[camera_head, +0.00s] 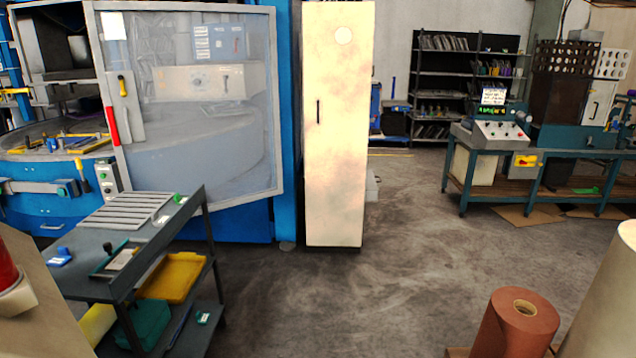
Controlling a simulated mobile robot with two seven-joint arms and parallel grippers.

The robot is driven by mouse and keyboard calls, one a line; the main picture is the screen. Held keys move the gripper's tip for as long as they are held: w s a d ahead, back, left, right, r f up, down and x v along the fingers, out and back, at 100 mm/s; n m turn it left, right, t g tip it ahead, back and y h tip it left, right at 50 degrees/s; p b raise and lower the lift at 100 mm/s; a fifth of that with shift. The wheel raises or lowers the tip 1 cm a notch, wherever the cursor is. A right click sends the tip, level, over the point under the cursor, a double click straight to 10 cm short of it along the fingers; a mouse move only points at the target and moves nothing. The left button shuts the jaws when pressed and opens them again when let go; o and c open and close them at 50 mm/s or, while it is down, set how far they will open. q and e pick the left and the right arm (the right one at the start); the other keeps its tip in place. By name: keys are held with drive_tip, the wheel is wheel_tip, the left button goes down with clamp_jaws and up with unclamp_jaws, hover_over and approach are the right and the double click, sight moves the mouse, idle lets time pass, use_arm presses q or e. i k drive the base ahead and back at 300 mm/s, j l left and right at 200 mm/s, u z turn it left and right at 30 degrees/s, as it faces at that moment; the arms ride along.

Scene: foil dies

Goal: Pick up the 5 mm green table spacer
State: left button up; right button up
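Several green items show in the head view, and I cannot read a size on any of them. A small green piece (179,198) lies at the far right corner of the dark cart's top, next to a small white label. Another small green-and-white piece (203,317) lies on the cart's lower shelf. A flat green item (585,190) lies on the lower shelf of the workbench at the right. I cannot tell which one is the 5 mm table spacer. Neither of my grippers is in view.
The dark cart (196,226) also bears a slatted grey rack (125,210), a blue piece (60,257) and a yellow bin (175,277). A glazed blue machine (288,120) and pale cabinet (338,130) stand behind. A reddish roll (515,325) stands front right. The middle floor is clear.

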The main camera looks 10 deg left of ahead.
sight(178, 200)
drive_tip(key=i+u, duration=0.1)
drive_tip(key=i, duration=0.35)
drive_tip(key=i+l, duration=0.15)
drive_tip(key=i, duration=0.25)
drive_tip(key=i+l+u, duration=0.15)
drive_tip(key=i, duration=0.3)
drive_tip(key=i+j+u, duration=0.1)
drive_tip(key=i, duration=0.45)
drive_tip(key=i+j+u, duration=0.1)
drive_tip(key=i+j, duration=0.2)
drive_tip(key=i, duration=0.25)
